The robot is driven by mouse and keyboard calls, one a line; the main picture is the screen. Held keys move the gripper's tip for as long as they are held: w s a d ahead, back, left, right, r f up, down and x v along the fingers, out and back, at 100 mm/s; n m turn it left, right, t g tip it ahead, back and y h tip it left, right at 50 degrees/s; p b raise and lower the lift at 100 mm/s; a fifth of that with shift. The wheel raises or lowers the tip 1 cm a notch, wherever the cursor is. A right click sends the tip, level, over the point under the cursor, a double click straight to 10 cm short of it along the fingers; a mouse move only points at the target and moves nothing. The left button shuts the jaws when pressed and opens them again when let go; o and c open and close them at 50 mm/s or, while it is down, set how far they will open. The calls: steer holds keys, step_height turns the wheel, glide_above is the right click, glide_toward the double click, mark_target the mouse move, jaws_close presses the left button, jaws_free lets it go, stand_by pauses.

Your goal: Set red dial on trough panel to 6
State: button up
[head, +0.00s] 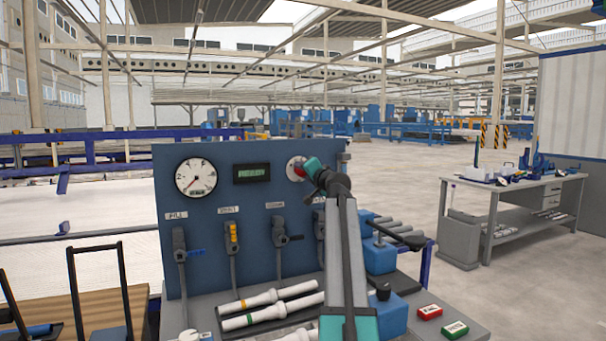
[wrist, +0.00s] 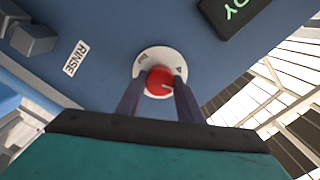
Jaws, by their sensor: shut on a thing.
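The red dial (wrist: 159,81) sits on a round white plate on the blue trough panel (head: 220,215). In the head view the dial (head: 298,167) shows at the panel's upper right, partly behind my gripper (head: 306,168). In the wrist view my gripper (wrist: 159,88) has its two dark fingers closed on either side of the dial. A pale pointer mark shows on the dial's right side. The plate's markings are small and partly hidden by the fingers, so I cannot read the setting.
A round gauge (head: 196,177) and a green-lit display (head: 253,173) are left of the dial. Several hoses and valves hang below. White tubes (head: 270,297) lie on the bench, with red (head: 429,312) and green (head: 455,329) buttons at right. A "RINSE" label (wrist: 76,57) shows in the wrist view.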

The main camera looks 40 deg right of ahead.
steer(key=o, duration=1.1)
steer(key=shift+c, duration=0.2)
steer(key=shift+s, duration=0.15)
steer(key=v, duration=1.3)
steer(key=shift+s, duration=0.25)
steer(key=shift+a, duration=0.15)
